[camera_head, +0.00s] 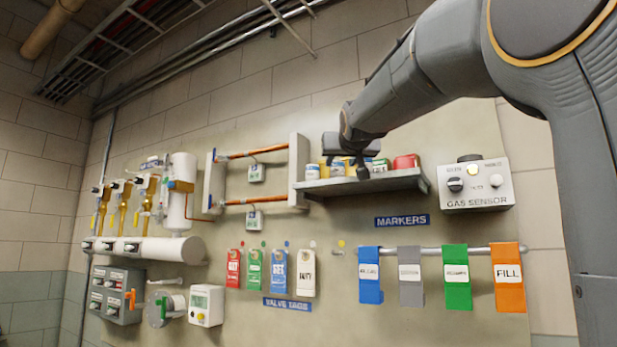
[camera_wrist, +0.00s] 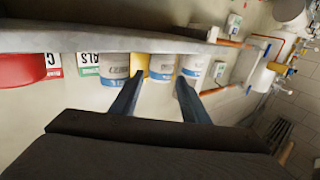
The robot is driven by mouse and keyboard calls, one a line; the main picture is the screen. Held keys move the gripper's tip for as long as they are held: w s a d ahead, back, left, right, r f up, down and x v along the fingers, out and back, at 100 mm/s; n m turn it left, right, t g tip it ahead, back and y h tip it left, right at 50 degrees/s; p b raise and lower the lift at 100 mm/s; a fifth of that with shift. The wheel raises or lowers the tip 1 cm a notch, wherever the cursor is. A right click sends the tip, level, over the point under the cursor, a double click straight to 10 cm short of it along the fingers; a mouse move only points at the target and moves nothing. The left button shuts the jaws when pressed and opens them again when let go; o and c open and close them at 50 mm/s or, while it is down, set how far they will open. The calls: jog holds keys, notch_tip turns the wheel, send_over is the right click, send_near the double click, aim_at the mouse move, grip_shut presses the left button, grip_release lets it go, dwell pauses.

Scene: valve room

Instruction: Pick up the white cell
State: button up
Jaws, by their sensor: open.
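I cannot tell which is the white cell, as the lettering is too small to read surely. My gripper (camera_wrist: 160,80) is open and empty. In the head view my gripper (camera_head: 357,166) is at the shelf and hides part of the row.
A yellow cylinder (camera_wrist: 162,66), a red item (camera_wrist: 22,70) and a green-and-white box (camera_wrist: 60,66) share the shelf. The shelf edge (camera_wrist: 120,38) is close to my fingers. A gas sensor box (camera_head: 474,185) hangs right of the shelf. Coloured tags (camera_head: 457,277) hang below.

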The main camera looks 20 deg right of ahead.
aim_at(338, 164)
jog(key=shift+p+x, duration=1.1)
jog(key=shift+x, duration=1.8)
jog(key=shift+a+f, duration=0.1)
jog(key=c, duration=0.8)
jog(key=shift+c, duration=0.2)
notch_tip(338, 164, up, 10)
jog(key=shift+f, duration=0.15)
jog(key=shift+s, duration=0.1)
